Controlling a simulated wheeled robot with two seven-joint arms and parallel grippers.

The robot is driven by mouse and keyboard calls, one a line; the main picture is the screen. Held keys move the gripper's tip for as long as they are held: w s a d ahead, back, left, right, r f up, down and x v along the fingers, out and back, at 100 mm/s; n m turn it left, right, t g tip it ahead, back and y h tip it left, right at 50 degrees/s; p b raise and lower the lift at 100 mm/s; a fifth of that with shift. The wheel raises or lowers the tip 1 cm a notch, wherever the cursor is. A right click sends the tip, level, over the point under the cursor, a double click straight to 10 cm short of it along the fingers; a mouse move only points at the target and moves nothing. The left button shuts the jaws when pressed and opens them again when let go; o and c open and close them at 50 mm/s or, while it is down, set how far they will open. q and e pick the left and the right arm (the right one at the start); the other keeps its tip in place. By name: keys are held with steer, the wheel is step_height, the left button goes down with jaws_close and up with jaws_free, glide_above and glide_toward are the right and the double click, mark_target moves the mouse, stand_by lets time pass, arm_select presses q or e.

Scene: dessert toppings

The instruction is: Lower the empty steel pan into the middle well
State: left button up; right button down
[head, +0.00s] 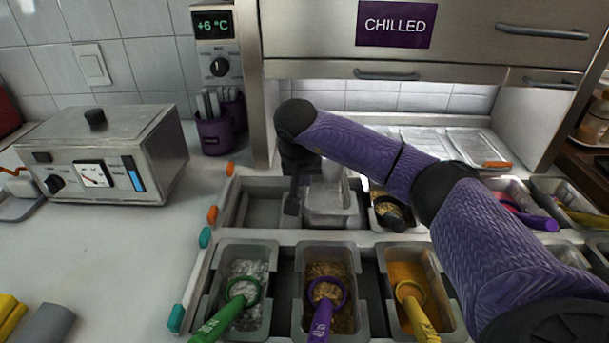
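The empty steel pan (329,199) is in the back row of the topping counter, at the opening between an empty well (257,209) on its left and a topping pan (391,216) on its right. My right gripper (296,205) points down at the pan's left side, with a dark finger against that wall. It looks shut on the pan's wall; the other finger is hidden. The pan sits at or just above the opening; whether its base rests is not clear. My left gripper is not in view.
Front pans of silver (246,277), brown (331,272) and orange (402,274) toppings hold coloured scoops. A steel appliance (97,155) stands left. The chilled cabinet (440,40) overhangs behind. My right forearm crosses above the right-hand pans. The left counter is mostly clear.

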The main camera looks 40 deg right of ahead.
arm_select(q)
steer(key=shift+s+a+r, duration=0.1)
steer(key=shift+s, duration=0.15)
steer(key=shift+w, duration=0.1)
arm_select(e)
steer(key=shift+f, duration=0.1)
steer(key=shift+f+b, duration=0.55)
steer(key=shift+f, duration=0.65)
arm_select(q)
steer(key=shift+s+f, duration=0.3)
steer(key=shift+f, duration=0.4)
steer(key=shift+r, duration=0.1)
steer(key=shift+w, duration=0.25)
